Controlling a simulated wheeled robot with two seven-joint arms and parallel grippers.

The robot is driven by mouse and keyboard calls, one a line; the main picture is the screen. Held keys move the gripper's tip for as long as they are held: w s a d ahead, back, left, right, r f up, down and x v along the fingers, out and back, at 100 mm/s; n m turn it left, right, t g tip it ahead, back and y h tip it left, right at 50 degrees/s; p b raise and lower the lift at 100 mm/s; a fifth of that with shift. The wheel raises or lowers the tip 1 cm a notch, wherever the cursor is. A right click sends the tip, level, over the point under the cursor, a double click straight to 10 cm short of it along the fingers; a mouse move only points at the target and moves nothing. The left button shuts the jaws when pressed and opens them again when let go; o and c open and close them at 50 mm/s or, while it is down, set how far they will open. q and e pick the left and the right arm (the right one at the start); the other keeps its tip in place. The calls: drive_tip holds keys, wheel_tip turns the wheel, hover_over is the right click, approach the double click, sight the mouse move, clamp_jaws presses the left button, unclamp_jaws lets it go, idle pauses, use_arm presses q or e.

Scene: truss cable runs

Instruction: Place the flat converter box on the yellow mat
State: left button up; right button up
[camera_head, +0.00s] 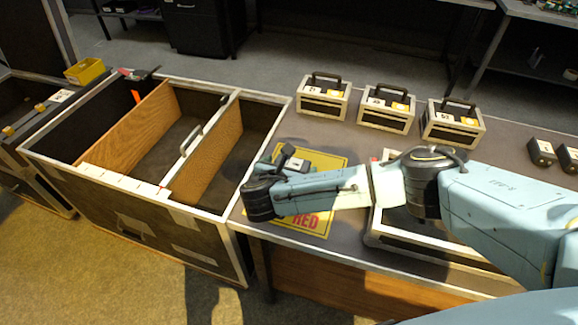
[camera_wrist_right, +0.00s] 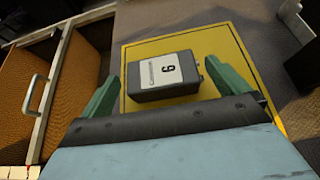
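The flat converter box (camera_wrist_right: 162,76) is dark grey with a white label marked 6. In the right wrist view it appears to lie on the yellow mat (camera_wrist_right: 222,46), inside the mat's edges. My right gripper (camera_wrist_right: 168,72) is open, with its green fingers on either side of the box and gaps between. In the head view the gripper (camera_head: 279,163) is over the mat (camera_head: 337,163), partly hiding the box (camera_head: 297,164). The mat shows the word RED near its front. My left gripper is not in view.
Several handled cases, including one at the left (camera_head: 323,98), stand along the table's back. Small dark blocks (camera_head: 541,152) lie at the right. A large open crate (camera_head: 235,226) with wooden dividers stands left of the table. Another case frame (camera_head: 376,243) is partly under my right arm.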

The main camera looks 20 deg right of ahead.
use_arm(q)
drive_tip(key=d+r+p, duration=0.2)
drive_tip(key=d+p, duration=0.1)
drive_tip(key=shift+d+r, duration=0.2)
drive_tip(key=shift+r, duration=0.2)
use_arm(e)
drive_tip(key=v, duration=1.2)
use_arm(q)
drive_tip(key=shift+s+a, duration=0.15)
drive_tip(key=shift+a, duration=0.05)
